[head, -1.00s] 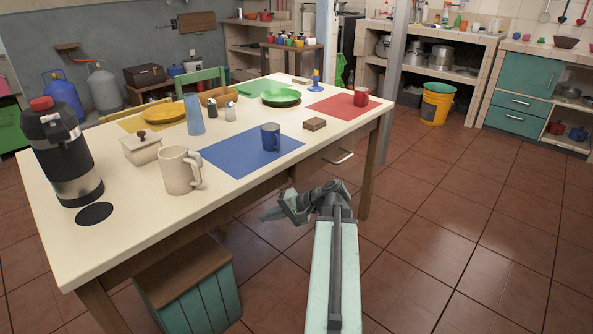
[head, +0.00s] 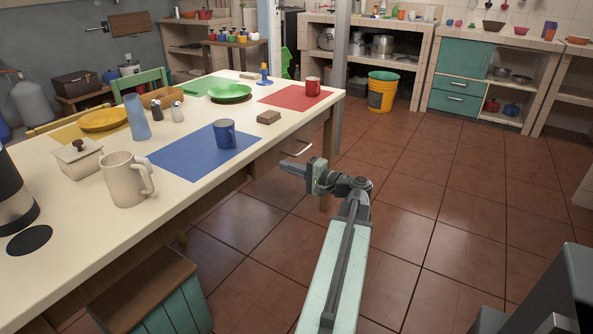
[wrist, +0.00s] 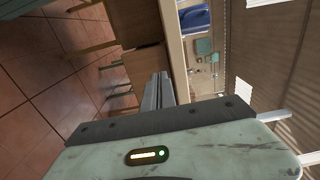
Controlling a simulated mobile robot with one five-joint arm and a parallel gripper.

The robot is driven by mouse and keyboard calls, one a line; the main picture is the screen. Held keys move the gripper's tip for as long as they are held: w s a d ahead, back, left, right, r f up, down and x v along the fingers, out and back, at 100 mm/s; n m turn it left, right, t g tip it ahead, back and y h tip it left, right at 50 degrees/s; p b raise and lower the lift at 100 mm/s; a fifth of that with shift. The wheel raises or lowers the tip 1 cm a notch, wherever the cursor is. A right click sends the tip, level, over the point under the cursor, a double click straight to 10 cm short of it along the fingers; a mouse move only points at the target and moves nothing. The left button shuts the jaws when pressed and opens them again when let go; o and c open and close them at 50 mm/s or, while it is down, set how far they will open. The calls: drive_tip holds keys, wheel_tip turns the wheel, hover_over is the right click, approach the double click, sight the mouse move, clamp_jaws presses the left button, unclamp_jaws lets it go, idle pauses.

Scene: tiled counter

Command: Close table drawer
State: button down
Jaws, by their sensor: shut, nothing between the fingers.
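The long cream-topped table (head: 75,215) fills the left of the head view. The table drawer's pale handle (head: 304,150) shows under the table's right edge, near the far right corner. How far the drawer stands out is hard to tell. My gripper (head: 285,166) is shut and empty, beside the table's right side, just below and left of the handle in the picture, its fingers pointing left. In the wrist view my gripper (wrist: 160,90) points at a brown wooden panel (wrist: 146,62) under the tabletop, perhaps the drawer; contact cannot be told.
A blue mug (head: 224,134), a brown block (head: 268,117) and a cream mug (head: 124,180) stand near the table edge. A teal-sided wooden box (head: 150,290) is below the table. The tiled floor (head: 440,230) to the right is clear.

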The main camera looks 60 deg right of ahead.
sight(262, 158)
drive_tip(key=w, duration=0.7)
drive_tip(key=shift+w, duration=0.1)
